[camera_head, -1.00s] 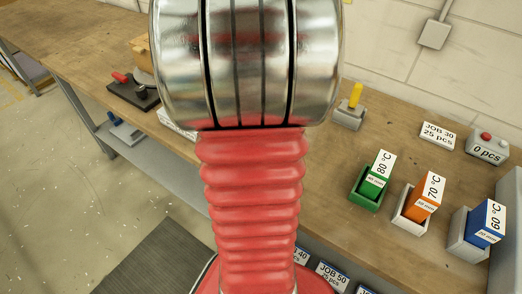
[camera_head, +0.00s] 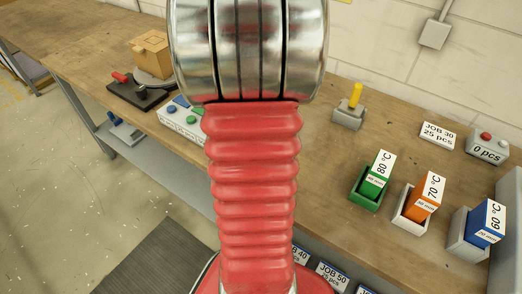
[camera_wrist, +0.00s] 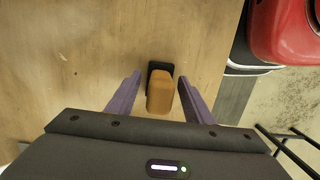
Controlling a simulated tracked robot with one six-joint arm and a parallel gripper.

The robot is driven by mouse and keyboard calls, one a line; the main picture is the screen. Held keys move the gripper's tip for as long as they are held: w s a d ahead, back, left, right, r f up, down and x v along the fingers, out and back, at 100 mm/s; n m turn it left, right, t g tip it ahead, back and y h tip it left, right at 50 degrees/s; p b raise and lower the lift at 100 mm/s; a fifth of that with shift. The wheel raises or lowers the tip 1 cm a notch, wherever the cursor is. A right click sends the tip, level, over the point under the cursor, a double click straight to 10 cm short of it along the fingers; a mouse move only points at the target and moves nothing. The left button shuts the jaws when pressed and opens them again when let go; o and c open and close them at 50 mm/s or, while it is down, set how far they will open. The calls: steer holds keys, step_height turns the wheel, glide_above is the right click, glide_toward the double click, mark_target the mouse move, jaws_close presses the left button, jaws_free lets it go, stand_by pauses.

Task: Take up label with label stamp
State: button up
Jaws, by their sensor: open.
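In the wrist view a brown wooden-looking handle on a black base (camera_wrist: 161,95), which looks like the label stamp, stands on the wooden table. My gripper (camera_wrist: 159,76) is open, with one purple finger on each side of the handle. A gap shows on both sides, so the fingers do not appear to touch it. In the head view my gripper and this stamp are hidden behind my red and metal arm. I cannot make out a loose label in either view.
The workbench (camera_head: 335,190) holds green (camera_head: 372,182), orange (camera_head: 416,200) and blue (camera_head: 478,232) blocks in holders at right. A yellow-handled device (camera_head: 350,108), a counter box (camera_head: 487,147), a button panel (camera_head: 180,118) and a red-handled black device (camera_head: 133,92) also stand there.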

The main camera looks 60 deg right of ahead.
steer(key=shift+f, duration=0.25)
steer(key=shift+c, duration=0.6)
steer(key=c, duration=0.9)
